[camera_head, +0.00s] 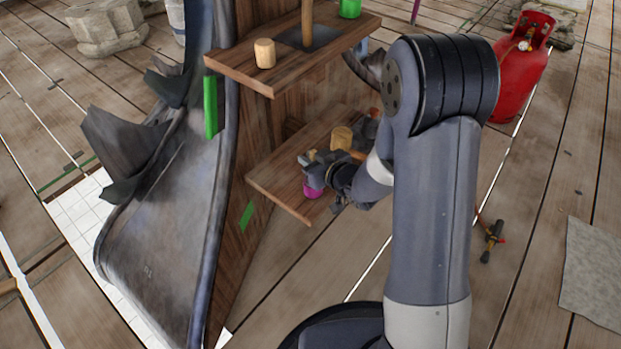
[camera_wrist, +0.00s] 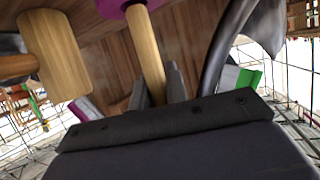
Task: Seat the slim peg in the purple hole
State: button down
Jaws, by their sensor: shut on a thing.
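My gripper (camera_head: 318,172) is at the front edge of the lower wooden shelf in the head view. In the wrist view its two dark fingers (camera_wrist: 158,88) are shut on a slim, pale wooden peg (camera_wrist: 146,50). The peg's far end meets a purple round piece (camera_wrist: 124,5) at the top edge of that view. I cannot tell whether the peg is joined to it, in it or only touching it. A purple piece (camera_head: 313,191) also shows just below my gripper in the head view. No open purple hole can be made out.
A thick wooden cylinder (camera_head: 341,138) is by the lower shelf (camera_head: 275,183), close to my gripper. The upper shelf (camera_head: 241,75) carries a short wooden peg (camera_head: 265,53), an upright wooden rod (camera_head: 307,25) and a green piece (camera_head: 350,8). A red gas bottle (camera_head: 521,68) stands behind right.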

jog(key=shift+f+b, duration=0.75)
jog(key=shift+f, duration=1.45)
jog(key=shift+f, duration=0.2)
jog(key=c, duration=1.4)
grip_release()
jog(key=shift+r, duration=0.15)
jog(key=shift+r, duration=0.2)
jog(key=p+v, duration=0.2)
jog(key=v, duration=1)
jog(key=shift+f+p, duration=0.15)
jog(key=shift+p, duration=0.15)
